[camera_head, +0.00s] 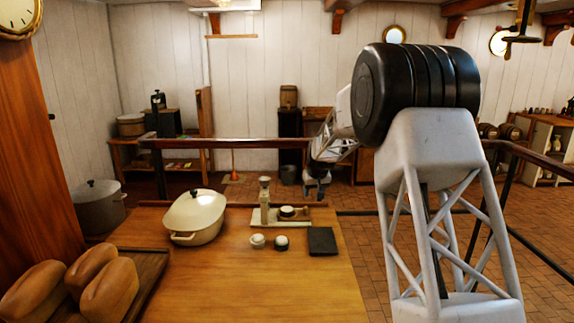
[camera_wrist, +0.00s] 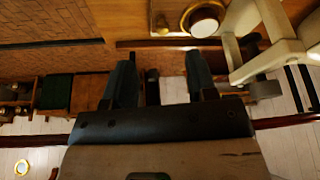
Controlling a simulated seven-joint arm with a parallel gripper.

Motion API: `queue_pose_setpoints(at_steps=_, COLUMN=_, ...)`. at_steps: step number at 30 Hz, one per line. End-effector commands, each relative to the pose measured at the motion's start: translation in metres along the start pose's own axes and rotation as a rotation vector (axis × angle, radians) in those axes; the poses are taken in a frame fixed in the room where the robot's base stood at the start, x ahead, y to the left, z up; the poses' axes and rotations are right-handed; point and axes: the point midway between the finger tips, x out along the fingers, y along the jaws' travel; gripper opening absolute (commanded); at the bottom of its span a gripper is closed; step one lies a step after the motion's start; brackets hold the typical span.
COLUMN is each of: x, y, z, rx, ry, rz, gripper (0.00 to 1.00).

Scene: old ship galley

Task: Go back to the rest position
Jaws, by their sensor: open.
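My gripper (camera_head: 318,190) is in the head view at the far right edge of the wooden table (camera_head: 270,285), above the rail, pointing down. In the wrist view its two dark fingers (camera_wrist: 162,78) stand apart with nothing held between them. My arm comes in from the right. Near the gripper, to its left on the table, stands a cream upright device (camera_head: 265,205) with a flat base. It also shows at the right of the wrist view (camera_wrist: 280,50).
A cream lidded pot (camera_head: 195,215) stands left of the device. Two small jars (camera_head: 258,241) and a dark square pad (camera_head: 322,240) lie in front of it. Bread loaves (camera_head: 108,290) sit on a tray at the left. The table's front middle is clear.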

Motion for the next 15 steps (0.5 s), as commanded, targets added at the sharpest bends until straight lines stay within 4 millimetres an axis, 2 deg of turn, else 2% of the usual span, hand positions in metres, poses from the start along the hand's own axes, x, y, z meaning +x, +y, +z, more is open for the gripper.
queue_pose_setpoints(at_steps=1, x=-0.015, y=-0.001, z=0.007, rx=0.004, ry=0.0, rz=0.001, gripper=0.52)
queue_pose_setpoints(at_steps=3, x=-0.031, y=-0.001, z=0.018, rx=0.009, ry=-0.004, rz=0.003, gripper=0.52)
queue_pose_setpoints(at_steps=15, x=-0.119, y=-0.008, z=0.084, rx=0.041, ry=-0.024, rz=0.012, gripper=0.52)
